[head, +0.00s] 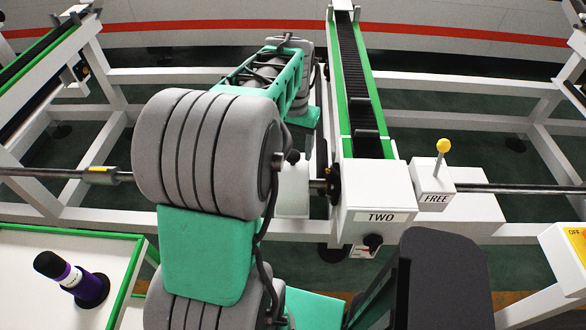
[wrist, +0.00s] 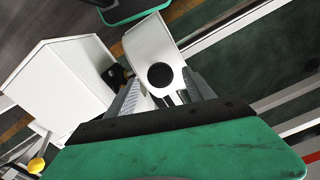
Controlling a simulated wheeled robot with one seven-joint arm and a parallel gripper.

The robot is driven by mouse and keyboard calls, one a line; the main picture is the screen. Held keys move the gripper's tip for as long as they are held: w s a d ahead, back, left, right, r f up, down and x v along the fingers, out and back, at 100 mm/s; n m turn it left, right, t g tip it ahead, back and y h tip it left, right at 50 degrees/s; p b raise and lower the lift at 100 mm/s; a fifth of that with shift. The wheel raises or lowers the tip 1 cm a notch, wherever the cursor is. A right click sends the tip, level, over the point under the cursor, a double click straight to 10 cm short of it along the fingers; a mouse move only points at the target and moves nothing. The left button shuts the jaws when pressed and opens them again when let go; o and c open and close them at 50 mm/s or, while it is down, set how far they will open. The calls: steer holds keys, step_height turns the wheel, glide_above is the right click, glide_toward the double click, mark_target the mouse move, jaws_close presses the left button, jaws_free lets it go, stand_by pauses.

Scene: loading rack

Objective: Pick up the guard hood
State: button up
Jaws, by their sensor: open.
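The guard hood appears to be the white, rounded cover (wrist: 145,38) with a dark round spot, in the upper middle of the wrist view. In the head view a white piece (head: 293,192), likely the same hood, shows at the shaft just left of the box marked TWO, partly hidden by my arm. My gripper (wrist: 160,79) is open, its two grey fingers pointing at the hood. The fingertips lie to either side of the hood's near end in the picture. I cannot tell whether they touch it. In the head view my arm hides the gripper.
The white TWO box (head: 375,205) stands close right of the hood, with a yellow-knobbed lever (head: 443,146) beside it. A steel shaft (head: 520,188) runs across. The green-edged conveyor rail (head: 362,85) extends behind. A purple-banded black object (head: 72,278) stands on a white-topped table at left.

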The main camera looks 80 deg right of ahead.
step_height(320, 180, down, 2)
steer(key=shift+f, duration=0.25)
steer(key=shift+c, duration=0.3)
jaws_close()
steer(key=shift+r, duration=0.15)
stand_by(0.8)
